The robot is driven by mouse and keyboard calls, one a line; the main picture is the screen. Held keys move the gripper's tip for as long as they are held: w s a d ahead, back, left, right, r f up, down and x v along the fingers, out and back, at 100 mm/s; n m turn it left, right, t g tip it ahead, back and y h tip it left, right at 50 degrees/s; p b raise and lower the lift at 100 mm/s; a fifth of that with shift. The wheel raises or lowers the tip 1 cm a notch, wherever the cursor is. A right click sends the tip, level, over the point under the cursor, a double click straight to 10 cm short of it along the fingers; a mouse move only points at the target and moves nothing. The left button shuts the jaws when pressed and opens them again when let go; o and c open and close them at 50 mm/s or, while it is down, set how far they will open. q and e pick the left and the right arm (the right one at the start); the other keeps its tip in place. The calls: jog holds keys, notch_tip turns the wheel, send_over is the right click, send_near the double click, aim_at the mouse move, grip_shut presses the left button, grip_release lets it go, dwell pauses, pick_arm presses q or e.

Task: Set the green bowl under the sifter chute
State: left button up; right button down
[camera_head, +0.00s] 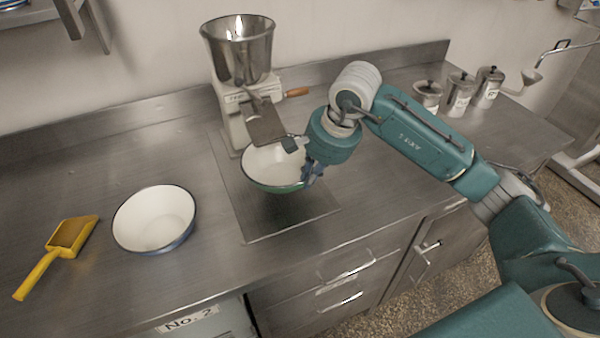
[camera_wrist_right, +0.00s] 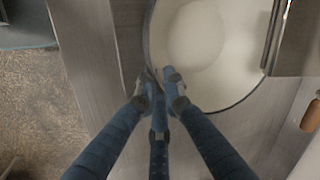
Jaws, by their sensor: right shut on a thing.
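The green bowl (camera_head: 272,183), white inside with a dark rim, is under the outlet end of the sifter chute (camera_head: 266,124), over the dark mat in front of the sifter (camera_head: 238,100). I cannot tell whether its base touches the mat. My right gripper (camera_head: 312,172) is shut on the bowl's right rim. In the right wrist view, the fingers (camera_wrist_right: 162,88) pinch the rim of the green bowl (camera_wrist_right: 215,45), and the chute (camera_wrist_right: 295,40) overlaps the bowl's far side. My left gripper is not in view.
A blue-rimmed white bowl (camera_head: 155,220) and a yellow scoop (camera_head: 58,252) are on the counter at the left. Several lidded metal canisters (camera_head: 458,94) stand at the back right. The sifter's wooden handle (camera_head: 297,92) sticks out to the right. The counter's front edge has drawers below it.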

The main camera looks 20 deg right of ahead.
jog(key=shift+w+a+r, duration=0.1)
jog(key=shift+w+a, duration=0.25)
jog(key=shift+w, duration=0.25)
jog(key=shift+w+a, duration=0.3)
jog(key=shift+w, duration=0.3)
jog(key=shift+w+a+p, duration=0.1)
jog(key=shift+p, duration=0.25)
notch_tip(320, 180, down, 4)
jog(key=shift+r+p, duration=0.2)
jog(key=shift+p, duration=0.6)
jog(key=shift+f, duration=0.1)
jog(key=shift+f+b, duration=0.1)
jog(key=shift+b, duration=0.2)
jog(key=c, duration=1.9)
grip_release()
jog(key=shift+o, duration=0.2)
